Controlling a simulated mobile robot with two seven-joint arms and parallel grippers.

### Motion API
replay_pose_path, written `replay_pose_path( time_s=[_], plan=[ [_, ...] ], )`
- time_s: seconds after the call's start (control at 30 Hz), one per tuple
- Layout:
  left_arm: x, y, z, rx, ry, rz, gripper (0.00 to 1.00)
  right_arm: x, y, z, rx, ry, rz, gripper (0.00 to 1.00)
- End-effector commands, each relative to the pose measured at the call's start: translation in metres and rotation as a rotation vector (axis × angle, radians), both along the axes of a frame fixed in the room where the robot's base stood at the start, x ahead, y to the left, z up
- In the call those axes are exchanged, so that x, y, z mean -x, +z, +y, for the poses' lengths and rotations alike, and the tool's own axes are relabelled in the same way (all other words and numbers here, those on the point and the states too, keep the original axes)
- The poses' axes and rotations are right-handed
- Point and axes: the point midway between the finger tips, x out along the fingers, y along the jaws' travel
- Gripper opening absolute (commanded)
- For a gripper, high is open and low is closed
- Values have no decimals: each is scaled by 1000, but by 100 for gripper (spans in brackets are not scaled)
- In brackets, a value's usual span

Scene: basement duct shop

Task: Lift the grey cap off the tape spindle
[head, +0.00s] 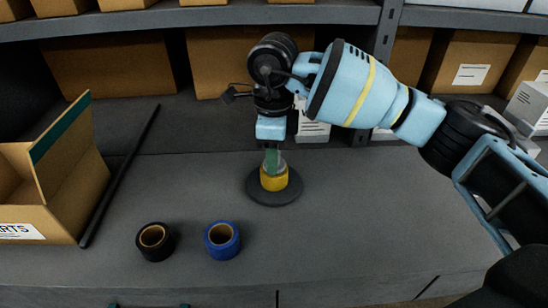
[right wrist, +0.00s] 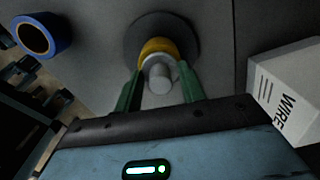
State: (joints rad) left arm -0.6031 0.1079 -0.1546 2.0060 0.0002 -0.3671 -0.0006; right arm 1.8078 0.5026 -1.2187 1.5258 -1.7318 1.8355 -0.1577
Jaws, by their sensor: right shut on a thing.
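The tape spindle has a wide dark round base (head: 287,194) on the bench, with a yellow tape roll (head: 273,181) around it. The base (right wrist: 187,34) and yellow roll (right wrist: 158,46) also show in the right wrist view. The grey cap (right wrist: 160,78), with a round knob, is directly over the yellow roll; I cannot tell if there is a gap beneath it. My right gripper (head: 271,162) points down from above, its green fingers on either side of the cap, shut on it. Two teal fingertips of my left gripper (head: 149,306) show far apart at the bottom edge, empty.
A black tape roll (head: 155,241) and a blue tape roll (head: 222,240) lie in front left of the spindle. An open cardboard box (head: 72,195) and a dark rod (head: 120,175) are at left. A white box (right wrist: 288,88) stands behind the spindle.

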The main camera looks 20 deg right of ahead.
Motion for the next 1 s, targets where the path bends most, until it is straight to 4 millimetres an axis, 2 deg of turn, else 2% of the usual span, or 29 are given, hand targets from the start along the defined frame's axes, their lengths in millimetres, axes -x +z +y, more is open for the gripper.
replay_pose_path(
  time_s=[0.27,0.47,0.67,1.0],
  plan=[
    [0,-2,0,0,0,1,36,-1,10,0,-1,0,-2,19],
    [-3,-4,0,0,-1,-2,36,-1,35,1,-1,0,-2,19],
    [-5,-6,0,0,-1,-4,36,32,38,15,-1,8,0,19],
    [0,-11,0,0,0,7,36,107,45,50,-1,7,0,19]
  ],
)
